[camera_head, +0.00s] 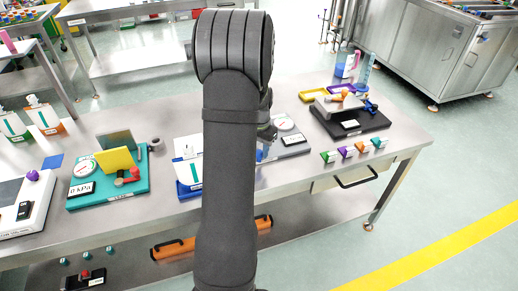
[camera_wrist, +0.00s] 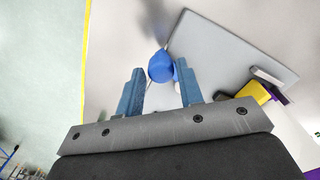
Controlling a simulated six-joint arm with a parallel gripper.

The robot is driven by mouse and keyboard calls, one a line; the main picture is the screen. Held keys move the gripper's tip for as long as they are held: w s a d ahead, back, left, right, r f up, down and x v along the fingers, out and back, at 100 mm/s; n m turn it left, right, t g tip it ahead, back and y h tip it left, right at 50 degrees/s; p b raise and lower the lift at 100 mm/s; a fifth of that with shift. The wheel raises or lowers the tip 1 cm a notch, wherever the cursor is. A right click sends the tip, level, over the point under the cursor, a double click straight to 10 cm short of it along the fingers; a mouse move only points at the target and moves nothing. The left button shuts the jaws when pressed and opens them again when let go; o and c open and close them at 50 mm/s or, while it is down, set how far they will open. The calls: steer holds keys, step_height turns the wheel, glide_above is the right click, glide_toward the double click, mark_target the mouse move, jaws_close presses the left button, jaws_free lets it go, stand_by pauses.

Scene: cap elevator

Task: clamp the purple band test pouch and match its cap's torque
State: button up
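My gripper (camera_wrist: 159,76) is open in the wrist view, its two blue fingers apart. A round blue cap or knob (camera_wrist: 161,66) shows between and just beyond the fingertips; I cannot tell whether the right finger touches it. In the head view my arm hides most of the gripper (camera_head: 266,140), which is over the middle of the bench. No pouch with a purple band can be made out for sure. Pouches with a green band (camera_head: 13,124) and an orange band (camera_head: 44,115) stand at the left. A white piece on a blue base (camera_head: 188,150) is partly behind my arm.
A teal fixture (camera_head: 110,185) with a gauge and yellow plate stands left of my arm. A grey gauge unit (camera_head: 290,142) and a black-based fixture (camera_head: 350,127) stand right. Several small coloured tags, including a purple one (camera_head: 347,151), line the front right edge. A purple ball (camera_head: 33,175) sits far left.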

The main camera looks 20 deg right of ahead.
steer(key=shift+o, duration=0.9)
step_height(320, 180, up, 17)
steer(key=shift+r, duration=0.2)
steer(key=shift+f, duration=0.15)
step_height(320, 180, down, 17)
steer(key=shift+f, duration=0.1)
stand_by(0.4)
steer(key=shift+f, duration=0.2)
steer(key=shift+w+a+r+m, duration=0.15)
steer(key=shift+a+r+m, duration=0.05)
steer(key=shift+a+m, duration=0.1)
steer(key=shift+w+a+m, duration=0.25)
steer(key=shift+m, duration=0.55)
stand_by(1.2)
